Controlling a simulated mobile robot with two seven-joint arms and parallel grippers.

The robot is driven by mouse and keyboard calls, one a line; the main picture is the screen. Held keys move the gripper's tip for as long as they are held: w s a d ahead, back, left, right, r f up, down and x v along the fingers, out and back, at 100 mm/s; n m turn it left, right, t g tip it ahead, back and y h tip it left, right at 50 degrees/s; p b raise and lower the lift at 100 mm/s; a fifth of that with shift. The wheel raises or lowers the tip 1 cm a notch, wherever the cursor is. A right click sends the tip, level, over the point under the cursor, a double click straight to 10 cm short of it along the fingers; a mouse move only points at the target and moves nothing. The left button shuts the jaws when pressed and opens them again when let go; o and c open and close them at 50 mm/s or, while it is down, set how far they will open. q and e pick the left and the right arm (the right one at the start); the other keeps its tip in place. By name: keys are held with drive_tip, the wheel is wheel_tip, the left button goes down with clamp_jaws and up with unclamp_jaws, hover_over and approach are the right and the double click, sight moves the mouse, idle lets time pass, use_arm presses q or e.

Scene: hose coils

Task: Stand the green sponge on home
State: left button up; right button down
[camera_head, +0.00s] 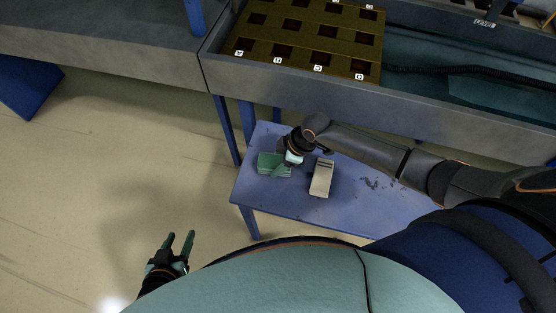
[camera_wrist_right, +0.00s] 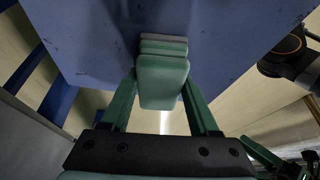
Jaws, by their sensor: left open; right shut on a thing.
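My right gripper (camera_head: 281,168) is shut on a green sponge (camera_wrist_right: 162,82), with one finger on each side of it in the right wrist view. The sponge is at the left part of the blue table (camera_head: 262,205). Green and grey layers show just behind it in the wrist view; I cannot tell if they are separate pieces. In the head view the sponge (camera_head: 268,160) is partly hidden by my gripper. My left gripper (camera_head: 181,240) is open and empty over the floor, left of the table. No place marked home is readable.
A beige block-like object (camera_head: 321,180) stands on the table just right of my right gripper. A grey trough (camera_head: 290,88) behind holds a brown panel (camera_head: 300,40) with dark square holes and letter labels. A black hose (camera_head: 440,69) lies to its right. The table front is clear.

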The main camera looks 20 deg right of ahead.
drive_tip(key=shift+f, duration=0.4)
idle(0.3)
drive_tip(key=shift+c, duration=0.3)
unclamp_jaws()
drive_tip(key=shift+r, duration=0.15)
drive_tip(key=shift+p+v, duration=3.8)
drive_tip(key=shift+v, duration=0.15)
drive_tip(key=shift+r, duration=0.1)
